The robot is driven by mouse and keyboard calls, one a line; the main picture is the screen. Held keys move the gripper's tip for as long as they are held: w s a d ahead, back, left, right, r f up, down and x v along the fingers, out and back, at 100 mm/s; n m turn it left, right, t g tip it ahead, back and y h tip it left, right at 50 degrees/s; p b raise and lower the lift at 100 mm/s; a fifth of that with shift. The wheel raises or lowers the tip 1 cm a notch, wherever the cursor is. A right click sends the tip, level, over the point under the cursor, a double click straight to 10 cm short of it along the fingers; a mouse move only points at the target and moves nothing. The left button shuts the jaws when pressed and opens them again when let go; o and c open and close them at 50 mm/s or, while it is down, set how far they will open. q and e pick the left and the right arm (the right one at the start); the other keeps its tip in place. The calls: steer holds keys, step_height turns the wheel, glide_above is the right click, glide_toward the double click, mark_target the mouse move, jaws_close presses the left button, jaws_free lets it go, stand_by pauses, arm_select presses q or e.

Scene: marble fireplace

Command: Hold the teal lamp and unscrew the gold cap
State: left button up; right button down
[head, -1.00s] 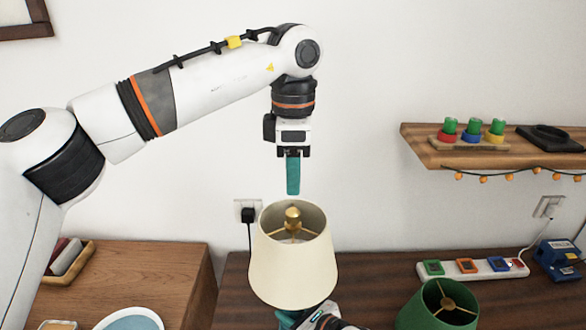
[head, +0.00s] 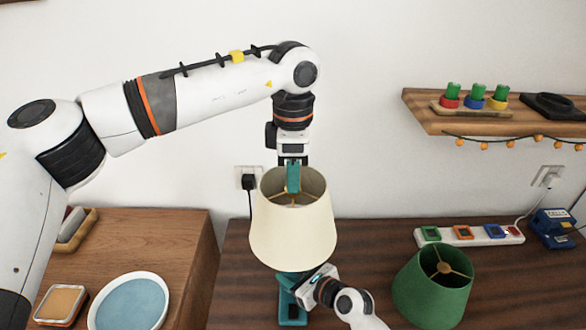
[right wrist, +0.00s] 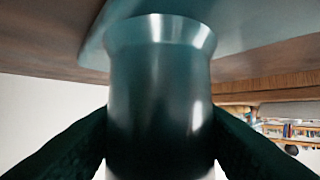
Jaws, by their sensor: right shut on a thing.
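The teal lamp (head: 293,302) stands upright on the dark table under a cream shade (head: 292,232). My right gripper (head: 306,285) comes in low from the right and is shut on the lamp's teal stem. In the right wrist view the stem (right wrist: 160,95) sits between both dark fingers. My left gripper (head: 293,190) points straight down, its teal finger dipping into the shade's top opening over the centre of the gold spokes. The gold cap is hidden behind this finger. One finger covers the other, so the gap does not show.
A green lampshade (head: 433,286) stands to the right on the table. A power strip (head: 470,235) and a blue device (head: 553,229) lie behind it. A wooden shelf (head: 465,124) hangs at right. A wooden cabinet (head: 150,245) with a round dish (head: 129,302) is at left.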

arm_select(q)
jaws_close()
steer(key=shift+r, duration=0.25)
stand_by(0.5)
steer(key=shift+r, duration=0.85)
steer(key=shift+r, duration=2)
arm_select(e)
steer(key=c, duration=0.6)
jaws_free()
